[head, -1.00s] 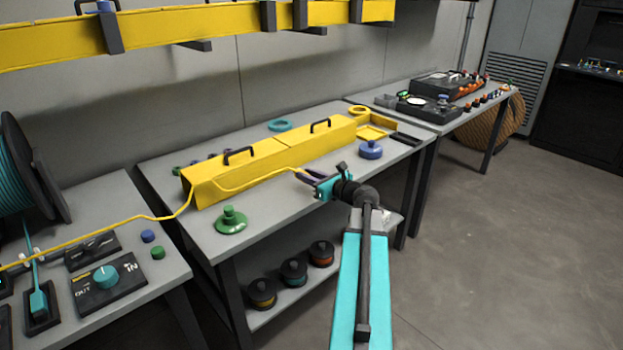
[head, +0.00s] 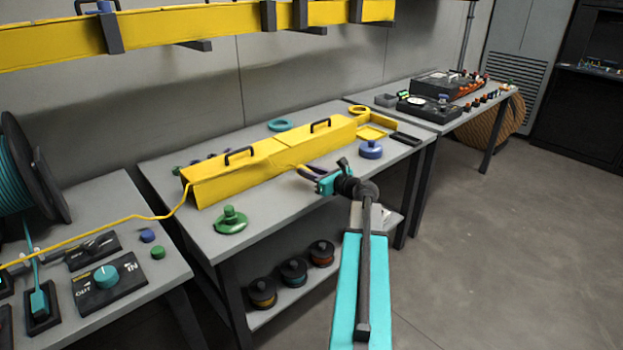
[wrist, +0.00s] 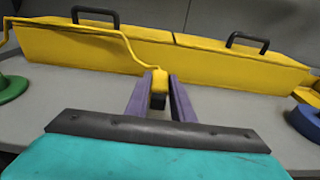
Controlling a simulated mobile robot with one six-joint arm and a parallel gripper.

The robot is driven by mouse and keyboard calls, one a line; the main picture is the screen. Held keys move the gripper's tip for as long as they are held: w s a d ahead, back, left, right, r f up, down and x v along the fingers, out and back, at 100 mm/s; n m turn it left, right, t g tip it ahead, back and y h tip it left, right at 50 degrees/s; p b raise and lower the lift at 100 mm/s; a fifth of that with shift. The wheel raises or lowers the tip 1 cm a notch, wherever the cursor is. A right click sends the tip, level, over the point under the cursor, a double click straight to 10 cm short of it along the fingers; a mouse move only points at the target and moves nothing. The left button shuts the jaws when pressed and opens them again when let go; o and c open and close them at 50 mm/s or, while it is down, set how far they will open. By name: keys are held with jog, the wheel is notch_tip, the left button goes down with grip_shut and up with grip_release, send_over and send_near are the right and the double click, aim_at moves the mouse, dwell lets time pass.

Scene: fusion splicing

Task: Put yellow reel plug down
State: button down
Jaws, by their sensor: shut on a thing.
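The yellow reel plug (wrist: 159,84) is a small yellow block with a dark end, held between the two purple fingers of my gripper (wrist: 160,98) in the wrist view. A yellow cable (wrist: 100,28) runs from it to the left. In the head view my gripper (head: 307,173) is at the front of the middle table (head: 285,214), just before the long yellow trough (head: 262,160). The plug itself is too small to make out clearly there. Whether it touches the table cannot be told.
A green knobbed disc (head: 231,221) stands left of my gripper and a blue one (head: 370,150) to its right. A teal ring (head: 281,125) lies behind the trough. The cable (head: 120,219) crosses the left table, with a control box (head: 108,285). The table front has free room.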

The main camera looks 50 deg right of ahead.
jog(key=shift+w+d, duration=0.1)
jog(key=shift+d, duration=0.05)
jog(key=shift+w+d, duration=0.2)
jog(key=shift+d, duration=0.1)
jog(key=shift+f, duration=1.75)
jog(key=shift+f, duration=0.2)
jog(key=c, duration=1.5)
grip_release()
jog(key=shift+c, duration=0.2)
jog(key=shift+a+r, duration=0.1)
jog(key=shift+r, duration=0.1)
jog(key=shift+s, duration=0.15)
jog(key=s+r, duration=0.1)
jog(key=s, duration=1)
jog(key=shift+s+a+r+b, duration=0.35)
jog(key=shift+a+b, duration=0.05)
